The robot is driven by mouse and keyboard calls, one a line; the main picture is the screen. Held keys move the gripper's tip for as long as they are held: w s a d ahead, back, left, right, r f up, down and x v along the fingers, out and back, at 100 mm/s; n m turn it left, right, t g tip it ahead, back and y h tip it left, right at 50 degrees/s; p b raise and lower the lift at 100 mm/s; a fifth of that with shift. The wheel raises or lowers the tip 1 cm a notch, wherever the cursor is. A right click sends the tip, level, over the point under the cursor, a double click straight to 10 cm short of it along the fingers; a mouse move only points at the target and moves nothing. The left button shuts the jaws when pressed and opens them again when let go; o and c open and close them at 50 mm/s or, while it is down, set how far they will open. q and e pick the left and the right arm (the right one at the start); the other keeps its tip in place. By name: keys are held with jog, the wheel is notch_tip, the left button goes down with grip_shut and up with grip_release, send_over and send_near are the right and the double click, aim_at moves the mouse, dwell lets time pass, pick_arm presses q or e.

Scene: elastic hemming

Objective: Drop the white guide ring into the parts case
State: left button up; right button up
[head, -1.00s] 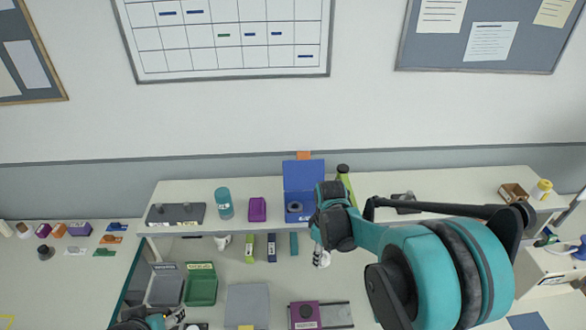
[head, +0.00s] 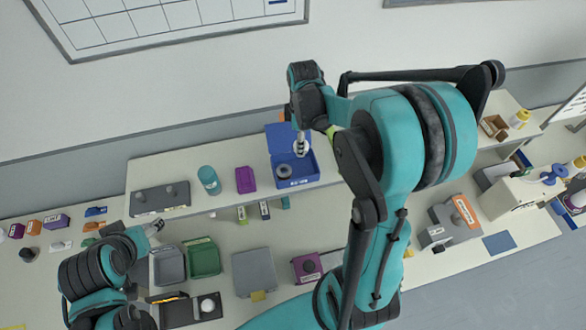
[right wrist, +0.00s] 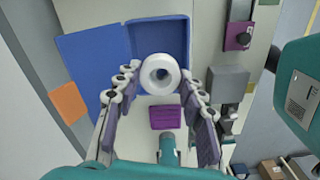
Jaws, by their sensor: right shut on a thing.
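The white guide ring (right wrist: 160,74) is between the fingertips of my right gripper (right wrist: 160,80) in the right wrist view, and the gripper is shut on it. The parts case seems to be the blue box (head: 305,176) with its lid up, on the raised shelf. In the head view my right gripper (head: 301,146) points down over this open case, which also shows behind the ring in the right wrist view (right wrist: 97,65). A dark ring (head: 284,171) lies inside the case. My left gripper (head: 155,227) is over the left of the table, and its finger state is unclear.
A purple block (head: 245,179), a teal cylinder (head: 208,180) and a dark tray (head: 160,199) stand left of the case. Grey (head: 168,265) and green (head: 204,257) bins stand below the shelf. The wall is close behind the shelf.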

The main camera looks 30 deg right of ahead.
notch_tip(320, 180, down, 4)
jog(key=shift+w+r+b, duration=0.1)
jog(key=shift+r+b, duration=0.15)
jog(key=shift+b, duration=0.65)
jog(key=o, duration=1.1)
jog(key=shift+o, duration=0.2)
jog(key=shift+r, duration=0.15)
notch_tip(320, 180, up, 12)
